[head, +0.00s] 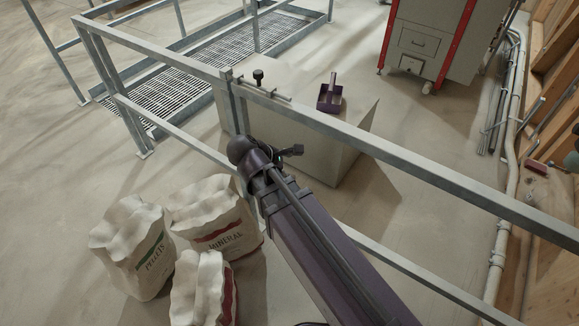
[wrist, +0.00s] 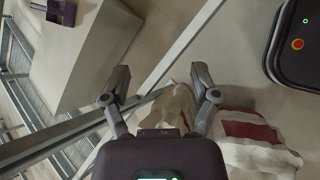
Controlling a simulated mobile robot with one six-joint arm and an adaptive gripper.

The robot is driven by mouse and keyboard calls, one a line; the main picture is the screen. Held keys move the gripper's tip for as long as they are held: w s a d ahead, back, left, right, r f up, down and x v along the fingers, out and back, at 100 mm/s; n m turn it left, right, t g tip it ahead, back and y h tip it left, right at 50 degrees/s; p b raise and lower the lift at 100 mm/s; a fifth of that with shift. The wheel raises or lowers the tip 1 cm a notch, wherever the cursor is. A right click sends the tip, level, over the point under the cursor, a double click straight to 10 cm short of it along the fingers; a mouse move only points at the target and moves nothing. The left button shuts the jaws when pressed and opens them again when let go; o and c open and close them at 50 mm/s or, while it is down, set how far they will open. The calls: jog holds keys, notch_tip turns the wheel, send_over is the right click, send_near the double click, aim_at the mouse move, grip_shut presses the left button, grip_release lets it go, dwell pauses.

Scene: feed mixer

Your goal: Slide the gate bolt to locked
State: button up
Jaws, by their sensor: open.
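The gate bolt (head: 264,92) is a thin rod with a dark knob (head: 258,75) standing up from it. It lies along the top rail of the grey metal gate, by the post where the rails meet. I cannot tell whether its end sits in a keeper. My gripper (head: 291,151) is nearer to me than the bolt and lower in the head view, apart from it. In the wrist view my gripper (wrist: 160,88) has its two fingers spread with nothing between them. The bolt is not clearly visible in the wrist view.
Feed sacks (head: 215,222) stand on the floor at lower left. A pale block (head: 335,150) behind the rail carries a purple scoop (head: 330,97). The long top rail (head: 430,172) runs to the right. A cabinet with red edges (head: 427,45) stands at the back.

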dwell(0.3)
jog(key=shift+s+d+r+m+g+y+p, duration=0.15)
jog(key=shift+d+r+m+g+y+p, duration=0.85)
jog(key=shift+d+r+m+p, duration=2.1)
jog(key=shift+s+d+r+m+g+y+p, duration=0.15)
jog(key=shift+d+r+m+g+y+p, duration=0.85)
jog(key=shift+d+r+m+p, duration=1.95)
jog(key=shift+s+d+r+m+g+y+p, duration=0.15)
jog(key=shift+d+r+m+g+y+p, duration=1)
jog(key=shift+d+m+p, duration=3)
jog(key=shift+d+r+n+t, duration=0.45)
jog(key=shift+d+r+n, duration=0.2)
jog(key=shift+d, duration=0.3)
jog(key=shift+c, duration=0.3)
jog(key=shift+c, duration=1.2)
